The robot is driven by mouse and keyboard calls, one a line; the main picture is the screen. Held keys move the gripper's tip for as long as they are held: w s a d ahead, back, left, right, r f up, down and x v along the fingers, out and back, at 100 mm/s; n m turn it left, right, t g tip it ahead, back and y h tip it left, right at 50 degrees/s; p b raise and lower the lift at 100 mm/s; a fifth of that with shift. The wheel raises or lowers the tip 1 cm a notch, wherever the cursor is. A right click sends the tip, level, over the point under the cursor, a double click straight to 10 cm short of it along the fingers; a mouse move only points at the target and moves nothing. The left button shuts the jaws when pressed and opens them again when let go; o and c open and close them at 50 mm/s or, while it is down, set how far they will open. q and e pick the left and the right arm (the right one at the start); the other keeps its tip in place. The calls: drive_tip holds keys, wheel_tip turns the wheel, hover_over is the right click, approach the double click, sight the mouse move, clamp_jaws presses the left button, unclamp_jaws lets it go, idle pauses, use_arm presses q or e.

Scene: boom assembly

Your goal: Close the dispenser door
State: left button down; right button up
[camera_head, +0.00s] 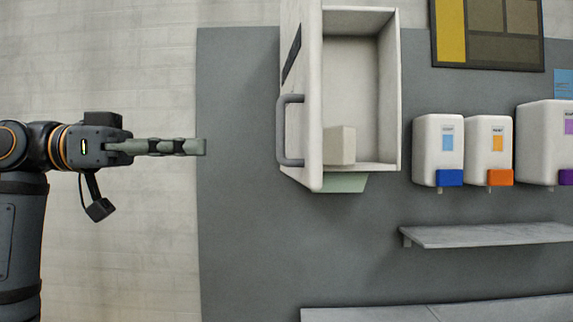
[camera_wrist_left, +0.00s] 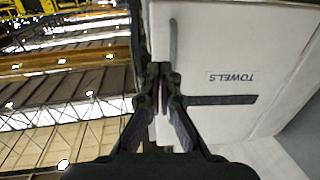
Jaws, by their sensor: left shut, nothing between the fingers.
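The white towel dispenser (camera_head: 360,75) hangs on the wall with its front open and its hollow inside showing. Its door (camera_head: 310,60) stands swung out at the left side, outer face turned left. A grey handle (camera_head: 283,130) and a dark stripe are on that face. In the left wrist view the door (camera_wrist_left: 210,40) fills the right half, with an upside-down TOWELS label and the handle (camera_wrist_left: 172,42). My left gripper (camera_head: 203,147) is shut and empty, left of the door and apart from it in the head view. The left wrist view shows its fingertips (camera_wrist_left: 160,72) together.
A pale block (camera_head: 340,146) sits inside the dispenser, and a light green piece (camera_head: 345,183) shows under it. Several soap dispensers (camera_head: 438,145) hang to the right. A grey shelf (camera_head: 485,235) is below them. The wall left of the door is clear.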

use_arm(q)
drive_tip(key=p, duration=0.5)
approach(308, 146)
drive_tip(key=d, duration=0.6)
drive_tip(key=shift+w+r, duration=0.15)
drive_tip(key=shift+w, duration=0.25)
drive_tip(key=shift+w+d, duration=0.1)
drive_tip(key=shift+d, duration=0.35)
drive_tip(key=shift+b, duration=0.3)
